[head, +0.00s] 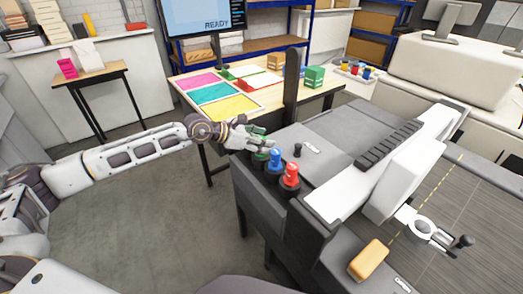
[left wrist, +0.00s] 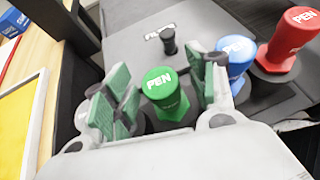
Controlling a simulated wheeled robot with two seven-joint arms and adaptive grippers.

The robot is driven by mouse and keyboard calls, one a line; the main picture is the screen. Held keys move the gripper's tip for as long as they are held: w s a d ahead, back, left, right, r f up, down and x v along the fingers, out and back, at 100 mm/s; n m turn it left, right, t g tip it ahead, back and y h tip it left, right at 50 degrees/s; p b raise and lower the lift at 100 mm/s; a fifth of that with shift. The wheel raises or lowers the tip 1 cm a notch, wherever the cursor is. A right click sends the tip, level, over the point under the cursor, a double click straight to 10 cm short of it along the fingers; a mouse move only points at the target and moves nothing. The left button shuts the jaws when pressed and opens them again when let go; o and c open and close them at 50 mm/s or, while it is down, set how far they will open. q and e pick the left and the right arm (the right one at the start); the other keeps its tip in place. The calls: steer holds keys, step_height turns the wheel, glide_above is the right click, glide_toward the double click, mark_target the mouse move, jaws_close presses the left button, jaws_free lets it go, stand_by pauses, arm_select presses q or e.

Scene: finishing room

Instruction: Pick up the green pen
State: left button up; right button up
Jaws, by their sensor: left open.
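The green pen (left wrist: 165,95) stands upright in the left wrist view, its green cap marked PEN. My left gripper (left wrist: 163,88) is open, with its green-padded fingers on either side of the pen. I cannot tell whether the pads touch it. In the head view the left gripper (head: 258,142) is at the near left corner of the grey machine, and it mostly hides the green pen (head: 262,155). My right gripper is not in view.
The blue pen (head: 275,159) and red pen (head: 290,175) stand close beside the green one in dark holders. A small black knob (head: 297,150) rises behind them on the machine (head: 345,130). A table with coloured frames (head: 215,94) stands behind.

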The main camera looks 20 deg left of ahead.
arm_select(q)
steer(key=c, duration=1.1)
steer(key=shift+r, duration=0.8)
steer(key=shift+r+b, duration=0.9)
steer(key=shift+r, duration=7.35)
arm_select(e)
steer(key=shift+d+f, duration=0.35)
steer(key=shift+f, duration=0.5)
